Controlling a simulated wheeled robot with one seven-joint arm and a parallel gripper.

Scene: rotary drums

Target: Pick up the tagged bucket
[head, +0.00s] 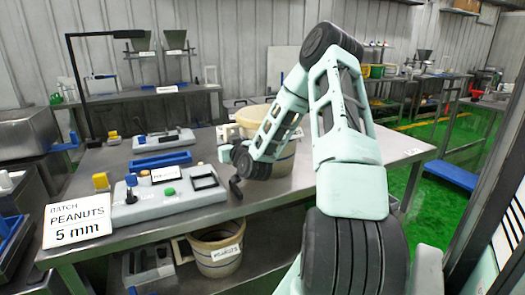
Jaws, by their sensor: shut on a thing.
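My gripper (227,154) is at this handle side and appears shut on the bucket; the jaws are small and partly hidden by my wrist.
A grey control box (167,197) with coloured buttons and a sign (77,221) reading "BATCH PEANUTS 5 mm" are at the left of the metal table (398,150). A blue tray (160,160) lies behind the box. The table's right end is clear.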

